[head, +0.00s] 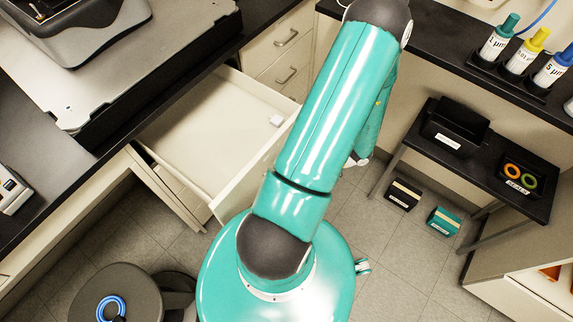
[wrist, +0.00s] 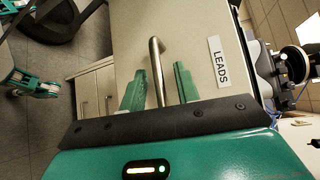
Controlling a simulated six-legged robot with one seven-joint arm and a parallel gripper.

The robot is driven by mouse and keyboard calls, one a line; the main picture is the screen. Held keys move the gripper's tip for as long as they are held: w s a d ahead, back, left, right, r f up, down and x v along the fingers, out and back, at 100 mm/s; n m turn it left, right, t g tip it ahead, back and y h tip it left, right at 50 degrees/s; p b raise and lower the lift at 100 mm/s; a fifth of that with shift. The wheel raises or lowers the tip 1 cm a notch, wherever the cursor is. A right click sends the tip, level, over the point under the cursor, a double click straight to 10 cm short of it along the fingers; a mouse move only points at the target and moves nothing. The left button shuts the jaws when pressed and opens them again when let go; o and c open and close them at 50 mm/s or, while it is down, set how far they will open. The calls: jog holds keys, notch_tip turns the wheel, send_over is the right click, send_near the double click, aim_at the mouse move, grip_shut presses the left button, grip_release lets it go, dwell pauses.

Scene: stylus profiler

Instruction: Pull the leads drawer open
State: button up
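The leads drawer front (wrist: 195,30) fills the middle of the wrist view, with a LEADS label (wrist: 218,62) and a metal bar handle (wrist: 156,75). My gripper (wrist: 160,72) has its two green fingers on either side of the handle, with visible gaps, so it looks open around the bar.
Closed drawers (head: 285,58) sit beyond the open one. A stool (head: 115,300) with a blue coiled cable (head: 111,308) stands at lower left. A low black table (head: 475,160) and two small boxes (head: 403,194) (head: 443,221) are at right.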

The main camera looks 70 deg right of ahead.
jog(key=v, duration=1.3)
jog(key=shift+s+d+r, duration=0.15)
jog(key=shift+s+r, duration=0.05)
jog(key=shift+s, duration=0.1)
